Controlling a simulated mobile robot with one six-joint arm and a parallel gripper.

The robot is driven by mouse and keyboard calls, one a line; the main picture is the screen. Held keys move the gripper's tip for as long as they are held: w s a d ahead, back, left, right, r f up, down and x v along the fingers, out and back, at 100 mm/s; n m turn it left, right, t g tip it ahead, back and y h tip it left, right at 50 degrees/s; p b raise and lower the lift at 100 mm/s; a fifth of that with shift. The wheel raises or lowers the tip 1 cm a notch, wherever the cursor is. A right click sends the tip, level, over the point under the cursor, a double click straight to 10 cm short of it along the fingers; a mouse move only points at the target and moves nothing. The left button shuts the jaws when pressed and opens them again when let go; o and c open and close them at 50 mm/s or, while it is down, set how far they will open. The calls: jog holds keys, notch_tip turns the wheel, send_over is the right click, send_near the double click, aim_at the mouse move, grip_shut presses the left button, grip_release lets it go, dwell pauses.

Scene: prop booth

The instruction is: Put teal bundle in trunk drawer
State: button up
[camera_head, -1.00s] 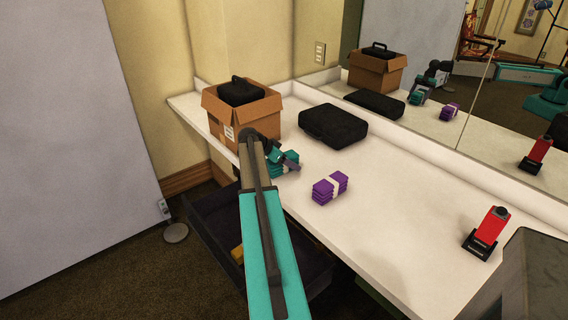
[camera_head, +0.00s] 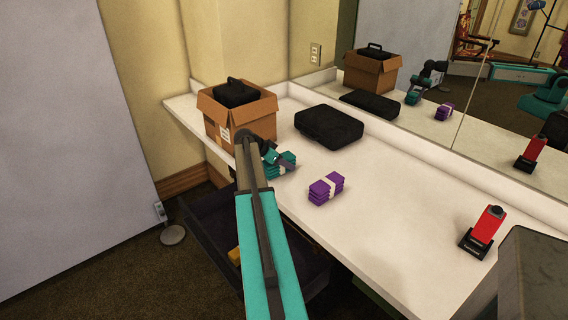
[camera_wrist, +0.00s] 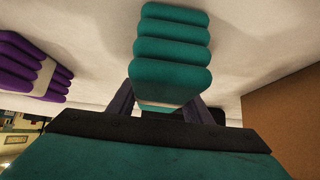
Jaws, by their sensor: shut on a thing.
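The teal bundle (camera_head: 279,166), a stack with a white band, is at the left part of the white counter, left of the purple bundle. In the wrist view the teal bundle (camera_wrist: 172,50) sits between the two fingers of my gripper (camera_wrist: 168,105), which is shut on it. In the head view my gripper (camera_head: 272,158) is at the bundle, partly hidden by my arm. Whether the bundle touches the counter is hard to tell. The dark drawer (camera_head: 203,220) stands pulled out below the counter, partly hidden by my arm, with a yellow object (camera_head: 234,256) inside.
A purple bundle (camera_head: 326,188) lies on the counter (camera_head: 385,205). A cardboard box (camera_head: 254,118) holding a black case stands at the far left end. Another black case (camera_head: 329,126) lies behind. A red device (camera_head: 484,230) stands at right. A mirror runs along the back.

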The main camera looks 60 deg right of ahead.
jog(key=shift+r, duration=0.15)
jog(key=shift+r+b, duration=0.5)
jog(key=shift+r, duration=0.7)
jog(key=s+a+b, duration=0.1)
jog(key=a, duration=0.4)
jog(key=s+a+r+b, duration=0.1)
jog(key=s+a, duration=0.1)
jog(key=a, duration=0.3)
jog(key=s+a+r+b, duration=0.1)
jog(key=a, duration=0.4)
jog(key=shift+s+a+r, duration=0.15)
jog(key=shift+s+a, duration=0.05)
jog(key=shift+s, duration=0.05)
